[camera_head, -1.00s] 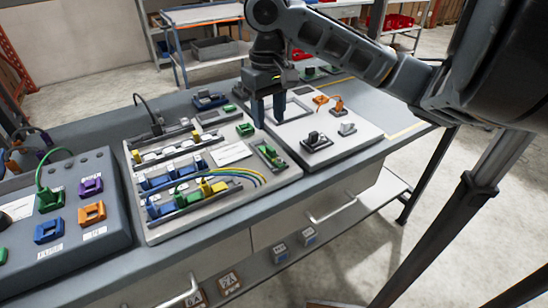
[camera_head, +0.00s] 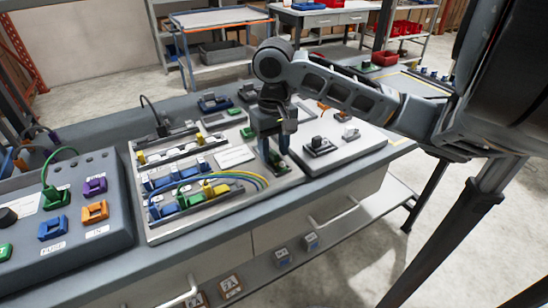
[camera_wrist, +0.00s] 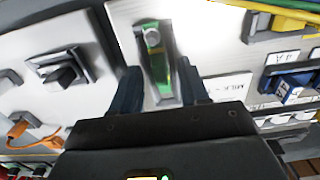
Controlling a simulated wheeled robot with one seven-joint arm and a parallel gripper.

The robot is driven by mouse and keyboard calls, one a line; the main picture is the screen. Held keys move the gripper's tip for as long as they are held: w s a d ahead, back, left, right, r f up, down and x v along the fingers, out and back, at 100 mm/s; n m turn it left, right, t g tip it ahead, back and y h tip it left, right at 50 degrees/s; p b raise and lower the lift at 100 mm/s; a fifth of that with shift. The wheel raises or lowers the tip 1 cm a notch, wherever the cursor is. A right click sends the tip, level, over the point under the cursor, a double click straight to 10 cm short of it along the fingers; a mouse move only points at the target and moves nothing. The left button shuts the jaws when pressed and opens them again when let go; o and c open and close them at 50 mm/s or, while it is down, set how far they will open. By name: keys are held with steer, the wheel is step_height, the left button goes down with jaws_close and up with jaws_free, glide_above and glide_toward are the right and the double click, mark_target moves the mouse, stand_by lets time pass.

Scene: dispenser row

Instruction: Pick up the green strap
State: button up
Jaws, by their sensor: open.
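The green strap (camera_wrist: 154,52) is a narrow green piece with a round grey end. It lies in a pale grey holder on the light board, seen in the wrist view. My gripper (camera_wrist: 158,78) is open there, with one dark finger on each side of the strap's near part. Whether the fingers touch it cannot be told. In the head view my gripper (camera_head: 275,158) points down over the right edge of the terminal board (camera_head: 226,196) and hides most of the strap.
Blue, green and yellow terminal blocks (camera_head: 182,198) with curved wires stand left of my gripper. A white board (camera_head: 348,160) with dark and white switches lies to the right. A grey control box (camera_head: 75,235) with coloured sockets stands at the left.

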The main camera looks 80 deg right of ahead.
jaws_close()
stand_by(0.3)
steer(key=shift+r, duration=0.15)
